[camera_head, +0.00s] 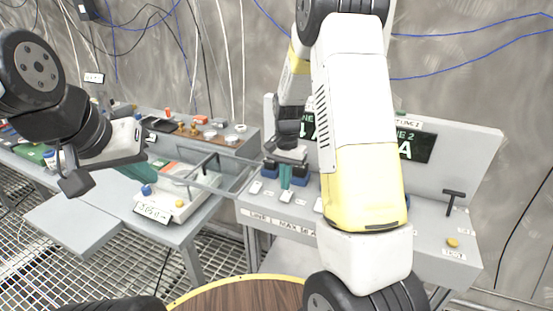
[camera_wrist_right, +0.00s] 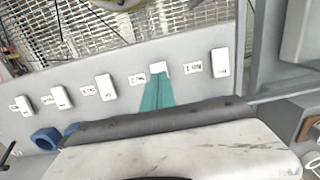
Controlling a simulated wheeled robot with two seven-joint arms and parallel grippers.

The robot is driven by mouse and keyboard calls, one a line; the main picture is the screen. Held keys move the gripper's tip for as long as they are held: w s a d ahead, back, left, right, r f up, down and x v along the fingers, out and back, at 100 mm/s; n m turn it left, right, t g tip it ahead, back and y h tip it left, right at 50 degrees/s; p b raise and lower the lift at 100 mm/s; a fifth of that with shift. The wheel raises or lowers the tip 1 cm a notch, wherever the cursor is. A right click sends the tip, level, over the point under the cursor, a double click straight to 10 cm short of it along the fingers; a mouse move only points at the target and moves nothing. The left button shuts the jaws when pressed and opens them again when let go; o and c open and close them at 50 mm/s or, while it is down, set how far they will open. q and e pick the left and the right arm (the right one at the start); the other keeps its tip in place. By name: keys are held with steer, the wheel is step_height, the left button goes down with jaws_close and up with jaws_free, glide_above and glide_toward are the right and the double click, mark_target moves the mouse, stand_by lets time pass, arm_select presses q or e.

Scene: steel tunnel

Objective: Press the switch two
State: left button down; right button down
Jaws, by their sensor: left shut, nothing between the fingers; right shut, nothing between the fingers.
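A row of white switches runs along the grey console (camera_head: 455,262). In the head view, the leftmost switch (camera_head: 257,187) is uncovered and the second from the left (camera_head: 287,196) is just below my right gripper (camera_head: 285,184). That gripper's teal fingers are shut and empty. In the right wrist view, the fingertips (camera_wrist_right: 160,78) overlap the near part of the second switch (camera_wrist_right: 162,68) from the right; I cannot tell whether they touch. Small labels beside the switches are unreadable. My left gripper (camera_head: 145,175), with teal fingers, is shut and empty, away from the console at the left.
A black T-handle (camera_head: 453,199) and a yellow button (camera_head: 453,242) are at the console's right. A display panel (camera_head: 418,147) stands behind. My right arm hides the console's middle.

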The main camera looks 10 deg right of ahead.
mark_target(287, 195)
steer(key=shift+f, duration=1.65)
steer(key=shift+s+a+f, duration=0.15)
steer(key=shift+s+f, duration=0.25)
steer(key=shift+f, duration=0.1)
steer(key=shift+w, duration=0.1)
steer(key=shift+w+d+r, duration=0.2)
steer(key=shift+w+d, duration=0.3)
steer(key=shift+w, duration=0.1)
steer(key=shift+d, duration=0.1)
steer(key=shift+w+d+r, duration=0.1)
steer(key=shift+w+r, duration=0.15)
steer(key=shift+r, duration=0.2)
step_height(287, 195, up, 14)
steer(key=shift+s+a+f, duration=0.2)
steer(key=shift+a, duration=0.2)
